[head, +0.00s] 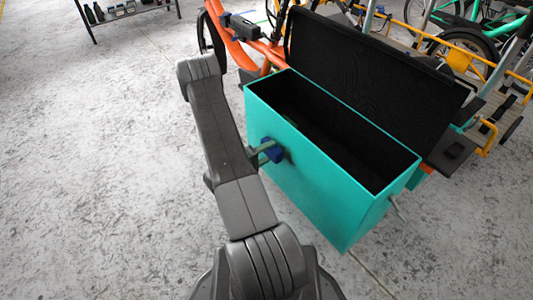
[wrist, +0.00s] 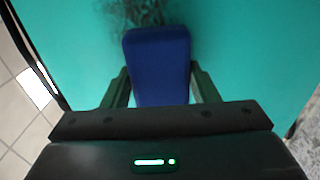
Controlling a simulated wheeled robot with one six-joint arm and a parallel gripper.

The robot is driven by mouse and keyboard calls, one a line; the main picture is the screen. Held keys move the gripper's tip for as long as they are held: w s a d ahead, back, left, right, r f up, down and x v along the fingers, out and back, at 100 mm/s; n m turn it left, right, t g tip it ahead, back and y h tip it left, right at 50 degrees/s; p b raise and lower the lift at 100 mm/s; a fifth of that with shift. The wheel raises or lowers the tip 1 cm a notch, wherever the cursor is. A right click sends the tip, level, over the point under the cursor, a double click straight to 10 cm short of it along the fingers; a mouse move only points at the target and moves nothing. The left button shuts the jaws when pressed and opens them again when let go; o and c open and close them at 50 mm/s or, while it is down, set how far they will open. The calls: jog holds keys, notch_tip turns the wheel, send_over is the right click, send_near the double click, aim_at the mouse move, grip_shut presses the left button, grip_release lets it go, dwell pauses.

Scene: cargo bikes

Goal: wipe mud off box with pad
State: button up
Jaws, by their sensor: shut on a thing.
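A teal cargo box (head: 325,190) with its black lid open stands in the middle of the head view. My gripper (head: 264,153) is at its near side wall, left of the middle. In the wrist view my gripper (wrist: 160,90) is shut on a blue pad (wrist: 158,55), one finger on each side. The pad is in front of the teal wall (wrist: 240,60); I cannot tell whether it touches. A dark smudge of mud (wrist: 143,12) shows on the wall at the top of the wrist view, just beyond the pad and partly hidden by it.
The open black lid (head: 370,85) leans up behind the box. An orange bike frame (head: 240,45) and other bikes stand behind. A low dark rack (head: 125,12) is at the upper left. The grey floor (head: 90,170) to the left is clear.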

aim_at(274, 158)
jog(key=shift+w+d, duration=0.25)
jog(key=shift+d, duration=0.1)
jog(key=shift+s, duration=0.1)
jog(key=shift+s+d+b, duration=0.4)
jog(key=shift+s+d, duration=0.1)
jog(key=shift+s, duration=0.2)
jog(key=shift+s+d+b, duration=0.35)
jog(key=shift+s+d, duration=0.1)
jog(key=shift+s, duration=0.25)
jog(key=shift+s+d+f+b, duration=0.1)
jog(key=shift+s+d+b, duration=0.95)
jog(key=shift+s, duration=0.35)
jog(key=shift+s+d+b, duration=0.85)
jog(key=shift+s+d, duration=0.3)
jog(key=shift+s, duration=0.25)
